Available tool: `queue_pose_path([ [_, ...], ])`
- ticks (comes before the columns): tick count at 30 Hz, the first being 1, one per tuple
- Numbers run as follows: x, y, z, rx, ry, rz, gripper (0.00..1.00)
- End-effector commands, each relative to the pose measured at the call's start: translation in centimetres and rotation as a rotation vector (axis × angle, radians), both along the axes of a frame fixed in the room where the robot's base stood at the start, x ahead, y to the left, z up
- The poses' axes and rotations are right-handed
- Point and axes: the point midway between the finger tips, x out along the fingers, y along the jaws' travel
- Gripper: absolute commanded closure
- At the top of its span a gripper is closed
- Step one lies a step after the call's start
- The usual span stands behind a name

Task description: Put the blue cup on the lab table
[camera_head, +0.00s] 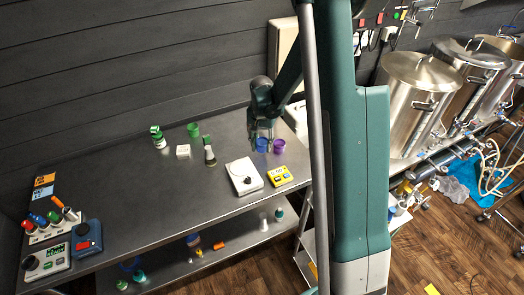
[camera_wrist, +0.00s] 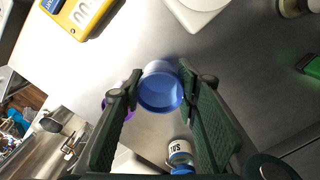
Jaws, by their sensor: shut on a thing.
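The blue cup (camera_wrist: 160,92) is between my gripper's fingertips in the wrist view, its round opening facing the camera. My gripper (camera_wrist: 158,88) is shut on it, with one finger at each side. In the head view the blue cup (camera_head: 262,145) shows just below my gripper (camera_head: 264,132), over the right part of the grey lab table (camera_head: 130,215). I cannot tell whether the cup touches the table top.
A purple cup (camera_head: 279,146) stands close to the right of the blue cup. A white scale (camera_head: 244,176) and a yellow meter (camera_head: 280,176) lie in front. A green cup (camera_head: 193,130) stands further left. The table's middle left is clear.

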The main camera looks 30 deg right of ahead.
Motion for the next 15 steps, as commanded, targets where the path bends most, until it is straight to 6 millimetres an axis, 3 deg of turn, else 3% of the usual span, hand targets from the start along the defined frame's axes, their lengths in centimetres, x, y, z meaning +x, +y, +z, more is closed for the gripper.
queue_pose_path([
  [5, 0.0, 0.0, -0.5, 0.000, 0.000, 0.000, 0.81],
  [15, 0.0, 0.0, -3.3, 0.000, 0.000, 0.000, 0.81],
])
